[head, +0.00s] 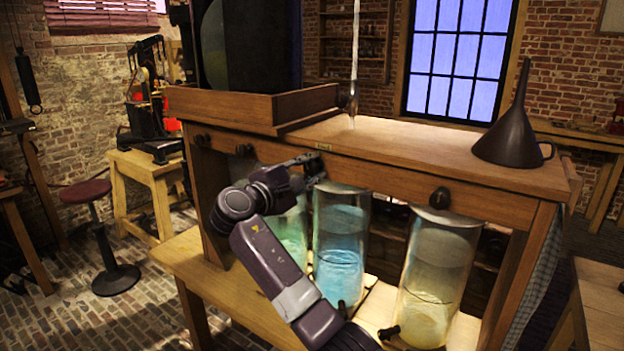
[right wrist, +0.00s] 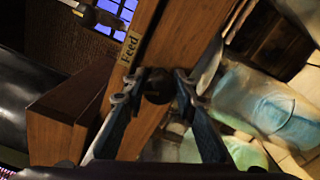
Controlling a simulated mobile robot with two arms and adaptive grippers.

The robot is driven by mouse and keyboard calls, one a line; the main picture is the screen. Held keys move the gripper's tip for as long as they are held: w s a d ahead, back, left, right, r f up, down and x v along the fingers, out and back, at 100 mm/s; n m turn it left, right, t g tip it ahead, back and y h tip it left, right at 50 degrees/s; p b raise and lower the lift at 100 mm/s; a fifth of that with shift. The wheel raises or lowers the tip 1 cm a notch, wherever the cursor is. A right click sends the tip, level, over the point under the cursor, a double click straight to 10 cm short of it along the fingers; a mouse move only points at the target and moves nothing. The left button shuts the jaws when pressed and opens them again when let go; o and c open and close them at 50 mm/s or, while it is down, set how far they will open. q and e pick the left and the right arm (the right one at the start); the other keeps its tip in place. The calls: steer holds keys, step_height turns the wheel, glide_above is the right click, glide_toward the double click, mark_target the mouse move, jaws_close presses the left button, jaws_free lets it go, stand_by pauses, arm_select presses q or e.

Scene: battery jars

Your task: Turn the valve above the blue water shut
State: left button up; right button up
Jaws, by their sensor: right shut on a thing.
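The blue water stands in a glass jar (head: 338,262), the middle one of the row under the wooden shelf. A dark round valve knob (right wrist: 157,86) sits on the shelf's front rail, beside a small "Feed" plate (right wrist: 130,47). My right gripper (head: 314,170) reaches up to the rail above the blue jar and hides this knob in the head view. In the right wrist view its two fingers (right wrist: 155,88) are on either side of the knob and shut on it. The blue jar also shows there (right wrist: 265,108). My left gripper is not in view.
A green-water jar (head: 292,232) stands left of the blue one, partly behind my right arm; a yellowish jar (head: 437,278) stands right. Other dark knobs (head: 440,197) line the rail. A dark funnel (head: 513,135) stands on the shelf top. A stool (head: 100,240) is at left.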

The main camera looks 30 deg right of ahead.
steer(key=shift+f+m+b, duration=0.2)
steer(key=shift+m+b, duration=1.7)
steer(key=shift+m, duration=0.4)
steer(key=o, duration=1.1)
steer(key=shift+r, duration=0.1)
steer(key=v, duration=0.8)
